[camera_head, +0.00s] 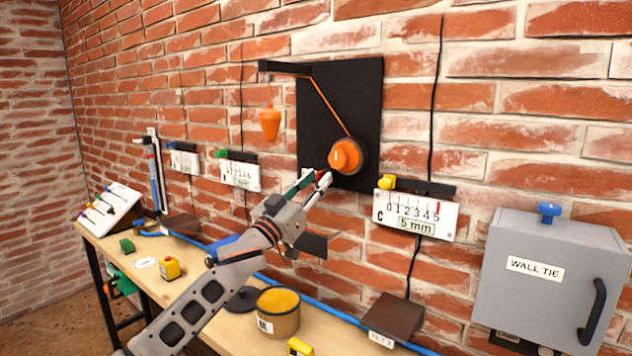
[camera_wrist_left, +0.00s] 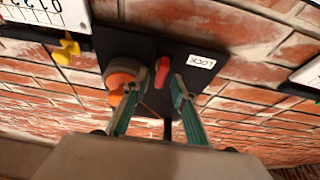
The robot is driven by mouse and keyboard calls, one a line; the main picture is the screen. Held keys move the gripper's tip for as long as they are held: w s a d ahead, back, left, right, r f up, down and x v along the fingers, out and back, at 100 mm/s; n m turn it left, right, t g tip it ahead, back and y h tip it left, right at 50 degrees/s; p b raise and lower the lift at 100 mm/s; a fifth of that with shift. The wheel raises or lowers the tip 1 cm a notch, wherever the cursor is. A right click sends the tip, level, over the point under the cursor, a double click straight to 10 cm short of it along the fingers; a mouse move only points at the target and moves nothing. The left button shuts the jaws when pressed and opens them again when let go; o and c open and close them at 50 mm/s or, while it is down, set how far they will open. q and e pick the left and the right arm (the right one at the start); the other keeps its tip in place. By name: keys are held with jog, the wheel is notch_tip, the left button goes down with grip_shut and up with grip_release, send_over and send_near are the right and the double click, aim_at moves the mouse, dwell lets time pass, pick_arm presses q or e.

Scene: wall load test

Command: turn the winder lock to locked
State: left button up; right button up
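The winder is a black wall board (camera_head: 345,95) with an orange knob (camera_head: 346,155). An orange cord runs from the knob up to an arm, and an orange plumb bob (camera_head: 270,123) hangs there. The lock is a small red lever (camera_wrist_left: 162,72) beside a white LOCK label (camera_wrist_left: 201,61) in the left wrist view. The lever points roughly up and down in that view. My left gripper (camera_head: 314,179) is at the board's lower left; its teal fingers (camera_wrist_left: 154,85) are open, one on each side of the lever. I cannot tell whether they touch it. My right gripper is out of view.
A grey WALL TIE box (camera_head: 540,285) is on the wall at right. A scale plate (camera_head: 415,214) with a yellow clip is right of the knob. Below are a workbench (camera_head: 215,310), a tub (camera_head: 278,315) and a brown block (camera_head: 393,318).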

pick_arm(q)
jog(key=shift+w+d, duration=0.1)
grip_shut()
